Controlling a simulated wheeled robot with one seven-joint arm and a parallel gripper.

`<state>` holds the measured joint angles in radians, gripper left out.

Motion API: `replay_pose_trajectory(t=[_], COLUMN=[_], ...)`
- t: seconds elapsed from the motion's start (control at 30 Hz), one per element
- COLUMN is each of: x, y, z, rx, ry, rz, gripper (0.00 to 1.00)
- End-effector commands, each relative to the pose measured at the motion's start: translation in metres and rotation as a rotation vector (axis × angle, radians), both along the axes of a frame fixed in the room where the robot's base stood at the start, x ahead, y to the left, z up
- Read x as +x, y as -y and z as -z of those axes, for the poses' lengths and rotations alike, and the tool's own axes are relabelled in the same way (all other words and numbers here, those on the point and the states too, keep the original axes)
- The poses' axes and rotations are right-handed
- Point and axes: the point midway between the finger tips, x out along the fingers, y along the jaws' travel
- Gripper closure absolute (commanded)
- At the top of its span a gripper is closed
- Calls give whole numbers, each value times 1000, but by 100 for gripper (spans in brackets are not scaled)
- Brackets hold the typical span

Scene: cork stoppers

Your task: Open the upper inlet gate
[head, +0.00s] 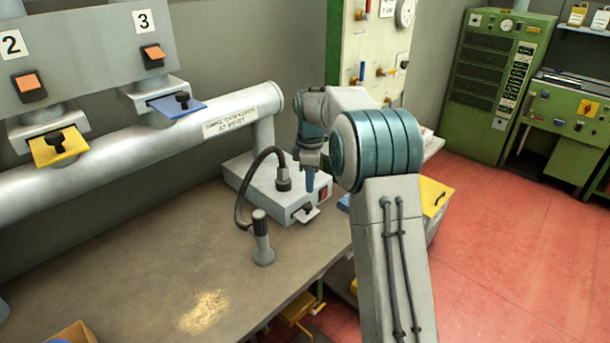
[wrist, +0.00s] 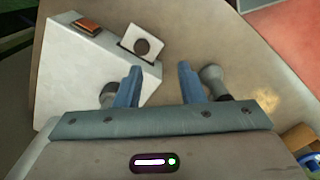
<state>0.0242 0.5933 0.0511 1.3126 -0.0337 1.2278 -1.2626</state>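A yellow gate plate (head: 62,150) with a black knob sticks out below the label 2. A blue gate plate (head: 178,107) with a black knob sticks out below the label 3. A pale plate (head: 303,217) with a dark knob is at the front of the grey box on the bench; it also shows in the wrist view (wrist: 130,42). No label marks which is the upper inlet gate. My gripper (head: 310,184) is over the box's front.
A thick grey pipe (head: 110,164) runs behind the bench. Green machines (head: 495,75) stand far right.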

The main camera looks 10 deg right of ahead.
Motion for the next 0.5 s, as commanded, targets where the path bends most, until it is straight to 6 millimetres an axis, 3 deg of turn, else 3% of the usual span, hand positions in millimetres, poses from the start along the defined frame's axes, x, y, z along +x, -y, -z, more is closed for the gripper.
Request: replay_pose_trajectory(t=[0.03,0.23,0.37,0.5], x=[7,22,25,24], y=[0,-3,-5,-7], z=[-16,-25,-20,-1], rx=[1,3,3,3], ry=[-4,-9,-11,-14], rz=[-27,-108,-125,-128], gripper=[64,64,64,64])
